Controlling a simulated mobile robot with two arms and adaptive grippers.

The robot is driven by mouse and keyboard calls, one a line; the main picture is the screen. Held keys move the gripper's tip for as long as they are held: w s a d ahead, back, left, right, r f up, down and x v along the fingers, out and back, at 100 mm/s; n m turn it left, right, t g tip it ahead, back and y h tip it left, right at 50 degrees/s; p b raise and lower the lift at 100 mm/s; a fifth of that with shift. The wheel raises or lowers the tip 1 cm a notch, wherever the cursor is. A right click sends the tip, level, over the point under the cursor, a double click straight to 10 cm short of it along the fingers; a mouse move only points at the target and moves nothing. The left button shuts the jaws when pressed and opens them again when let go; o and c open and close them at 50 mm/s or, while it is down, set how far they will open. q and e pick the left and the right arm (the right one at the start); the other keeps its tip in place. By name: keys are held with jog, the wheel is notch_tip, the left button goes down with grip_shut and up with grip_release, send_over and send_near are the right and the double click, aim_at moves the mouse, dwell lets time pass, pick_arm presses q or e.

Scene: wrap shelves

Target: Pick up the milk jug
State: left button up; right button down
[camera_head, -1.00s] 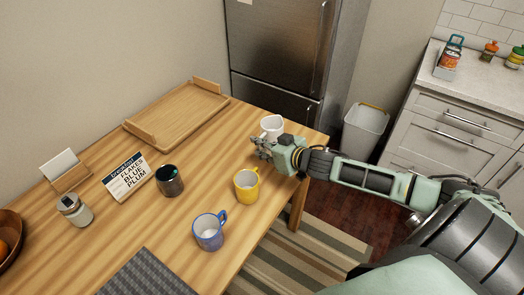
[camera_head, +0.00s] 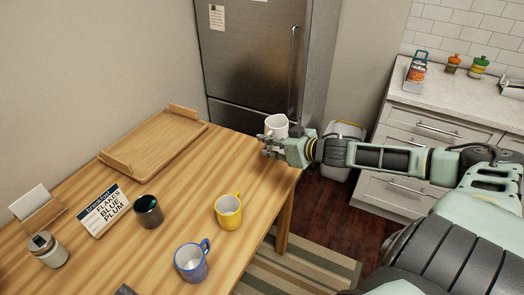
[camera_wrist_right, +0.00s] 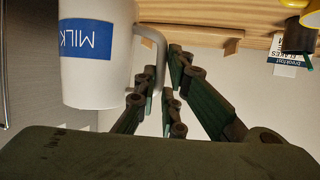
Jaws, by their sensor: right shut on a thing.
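The milk jug (camera_head: 277,126) is white and shows in the head view near the far right corner of the table, above the table's back edge and in front of the fridge. In the right wrist view the jug (camera_wrist_right: 95,65) is upside down in the picture, with a blue MILK label and its handle toward the fingers. My right gripper (camera_head: 270,143) is shut on the jug's handle, with its dark fingers (camera_wrist_right: 168,90) at the handle. The jug looks held clear of the tabletop. My left gripper is not in view.
On the wooden table (camera_head: 185,178) are a yellow mug (camera_head: 228,213), a blue mug (camera_head: 190,264), a dark cup (camera_head: 148,212), a breakfast sign (camera_head: 103,210), a jar (camera_head: 48,251) and a wooden tray (camera_head: 155,146). The fridge (camera_head: 255,60) stands behind; a bin (camera_head: 340,155) stands beyond the table.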

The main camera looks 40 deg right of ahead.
jog(key=shift+s+d+r, duration=0.1)
jog(key=shift+d+r, duration=0.55)
jog(key=shift+d, duration=0.25)
dwell(1.5)
